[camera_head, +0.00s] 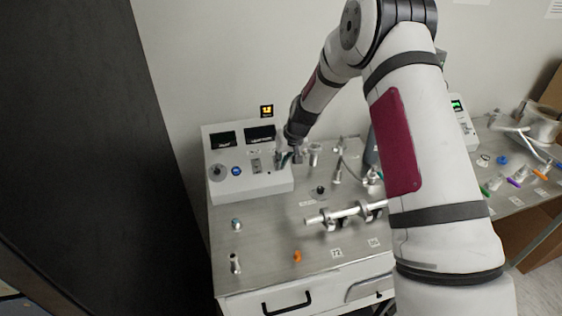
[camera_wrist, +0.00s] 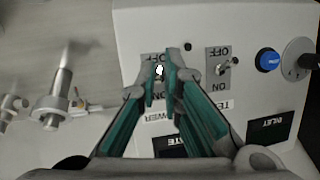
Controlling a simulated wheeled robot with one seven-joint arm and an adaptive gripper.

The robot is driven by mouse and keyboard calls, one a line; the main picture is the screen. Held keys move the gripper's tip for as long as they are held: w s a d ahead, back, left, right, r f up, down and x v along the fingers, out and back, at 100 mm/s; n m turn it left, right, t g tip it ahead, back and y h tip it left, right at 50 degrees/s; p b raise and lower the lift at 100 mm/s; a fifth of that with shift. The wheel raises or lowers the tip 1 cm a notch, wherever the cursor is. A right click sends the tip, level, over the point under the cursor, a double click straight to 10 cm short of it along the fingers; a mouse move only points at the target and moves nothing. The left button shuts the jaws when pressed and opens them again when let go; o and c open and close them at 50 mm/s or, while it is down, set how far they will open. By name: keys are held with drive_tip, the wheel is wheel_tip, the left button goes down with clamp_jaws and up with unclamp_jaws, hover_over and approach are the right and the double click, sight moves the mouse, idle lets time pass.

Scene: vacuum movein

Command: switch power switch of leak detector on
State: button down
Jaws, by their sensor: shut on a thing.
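The leak detector (camera_head: 222,185) is a white box with a sloped panel at the back left of the metal table. In the wrist view its panel appears upside down. My gripper (camera_wrist: 160,76) is at the power switch (camera_wrist: 159,70), its two green-sided fingers closed around the small lever. The switch's pale tip shows between the fingertips, on a grey plate with OFF at the top of the picture. The fingers hide much of the plate and the POWER label, and I cannot tell the lever's exact tilt. In the head view my gripper (camera_head: 290,157) covers the switch.
Right beside the power switch in the wrist view is the TEST switch (camera_wrist: 221,69), then a blue button (camera_wrist: 268,60) and a round knob (camera_wrist: 298,52). Metal fittings (camera_wrist: 60,85) stand left of the box. A horizontal metal tube (camera_head: 345,214) lies on the table.

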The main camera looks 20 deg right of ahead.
drive_tip(key=w+g+b, duration=0.1)
drive_tip(key=b, duration=0.3)
drive_tip(key=w+g+b, duration=0.1)
drive_tip(key=g+b, duration=0.1)
drive_tip(key=b, duration=0.2)
drive_tip(key=shift+r+g, duration=0.15)
drive_tip(key=shift+g, duration=0.15)
drive_tip(key=g+b, duration=0.1)
drive_tip(key=b, duration=0.1)
drive_tip(key=g+b, duration=0.1)
drive_tip(key=b, duration=0.2)
drive_tip(key=shift+w+r+g, duration=0.15)
drive_tip(key=shift+w+g, duration=0.15)
drive_tip(key=shift+w, duration=0.05)
drive_tip(key=b, duration=0.1)
drive_tip(key=g+b, duration=0.1)
drive_tip(key=shift+w+r+m+g+b, duration=0.15)
drive_tip(key=shift+r+m+g+b, duration=0.05)
drive_tip(key=shift+m+g+b, duration=0.1)
drive_tip(key=shift+r+g+b, duration=0.1)
drive_tip(key=shift+g+b, duration=0.2)
drive_tip(key=c, duration=1.7)
unclamp_jaws()
